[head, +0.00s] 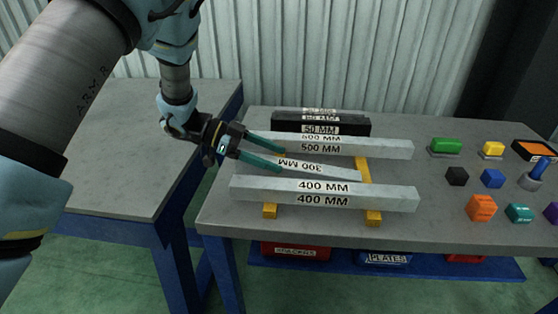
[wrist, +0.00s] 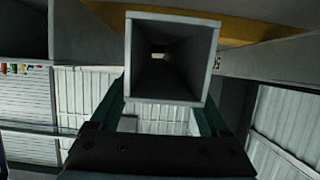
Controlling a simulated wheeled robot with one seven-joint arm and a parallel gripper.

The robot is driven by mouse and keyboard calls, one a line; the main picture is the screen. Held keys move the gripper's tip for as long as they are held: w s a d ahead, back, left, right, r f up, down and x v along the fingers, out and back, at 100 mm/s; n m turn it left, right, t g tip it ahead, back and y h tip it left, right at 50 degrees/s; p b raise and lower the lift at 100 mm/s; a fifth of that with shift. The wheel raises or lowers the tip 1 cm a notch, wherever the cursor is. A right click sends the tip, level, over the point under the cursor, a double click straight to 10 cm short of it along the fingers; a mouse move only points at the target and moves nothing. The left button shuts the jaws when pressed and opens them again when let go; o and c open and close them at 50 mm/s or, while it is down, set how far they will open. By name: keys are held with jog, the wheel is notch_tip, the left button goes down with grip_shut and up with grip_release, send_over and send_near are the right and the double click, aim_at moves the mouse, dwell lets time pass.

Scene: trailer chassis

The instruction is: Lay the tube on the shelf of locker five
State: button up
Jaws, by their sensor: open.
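Several pale grey square tubes lie on the workbench in the head view. The 300 MM tube (head: 335,171), its label upside down, lies at a slant between the 500 MM tube (head: 390,149) and the 400 MM tube (head: 390,197). My gripper (head: 282,156) is open at the left end of the 300 MM tube, with its green fingers reaching along it. In the wrist view a hollow square tube end (wrist: 212,65) faces the camera between the fingers. I cannot tell whether the fingers touch it. No locker or shelf of one shows.
Yellow supports (head: 374,217) stand under the tubes. A black 50 MM block (head: 355,125) is behind them. Small coloured blocks (head: 481,208) fill the workbench's (head: 430,227) right side. Labelled bins (head: 383,258) sit below. A bare grey table (head: 120,150) stands left, across a gap.

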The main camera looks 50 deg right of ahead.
jog(key=b+v, duration=0.1)
jog(key=v, duration=0.9)
jog(key=shift+f, duration=0.1)
